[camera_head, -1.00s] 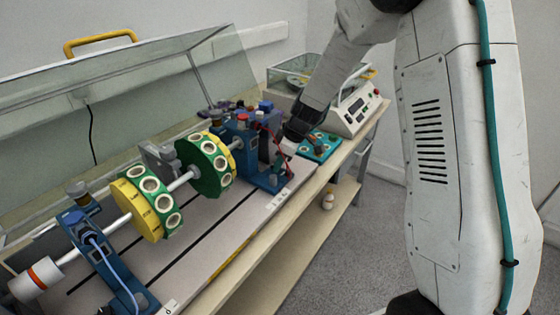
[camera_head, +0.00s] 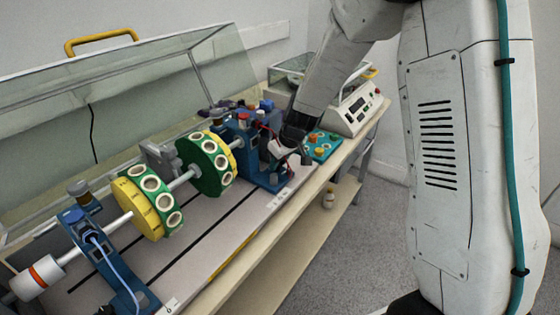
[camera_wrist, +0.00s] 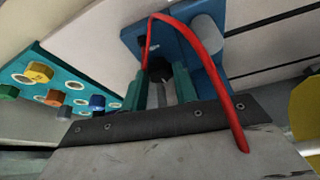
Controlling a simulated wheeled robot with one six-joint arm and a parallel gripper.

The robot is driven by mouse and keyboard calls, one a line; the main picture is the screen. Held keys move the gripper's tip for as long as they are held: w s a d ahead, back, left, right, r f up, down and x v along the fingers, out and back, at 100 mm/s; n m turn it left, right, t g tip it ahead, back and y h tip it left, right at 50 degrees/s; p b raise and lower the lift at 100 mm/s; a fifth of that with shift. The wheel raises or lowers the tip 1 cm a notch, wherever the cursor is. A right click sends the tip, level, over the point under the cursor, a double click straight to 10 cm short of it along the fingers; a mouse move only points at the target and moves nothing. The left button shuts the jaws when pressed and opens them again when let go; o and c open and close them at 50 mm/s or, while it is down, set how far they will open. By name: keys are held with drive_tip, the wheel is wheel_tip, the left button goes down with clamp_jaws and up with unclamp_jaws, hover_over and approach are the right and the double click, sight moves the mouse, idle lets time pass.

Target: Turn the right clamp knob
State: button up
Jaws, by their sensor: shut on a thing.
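My gripper (camera_head: 277,165) is at the foot of the blue right bearing stand (camera_head: 246,155), at the right end of the shaft. In the wrist view, its two teal fingers (camera_wrist: 160,88) are closed around a dark clamp knob (camera_wrist: 160,68) in front of the blue stand base (camera_wrist: 186,42). The knob is partly hidden by the fingers, and in the head view the hand covers it. How far the knob is turned cannot be told.
A red cable (camera_wrist: 187,32) arches close over my fingers. A teal board (camera_head: 322,146) with coloured knobs lies beside the hand, with a control box (camera_head: 357,106) behind it. Green and yellow discs (camera_head: 205,165) sit on the shaft to the left.

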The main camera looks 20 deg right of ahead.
idle(0.5)
drive_tip(key=o, duration=1)
drive_tip(key=v, duration=0.7)
drive_tip(key=shift+s+r, duration=0.15)
drive_tip(key=shift+r, duration=0.25)
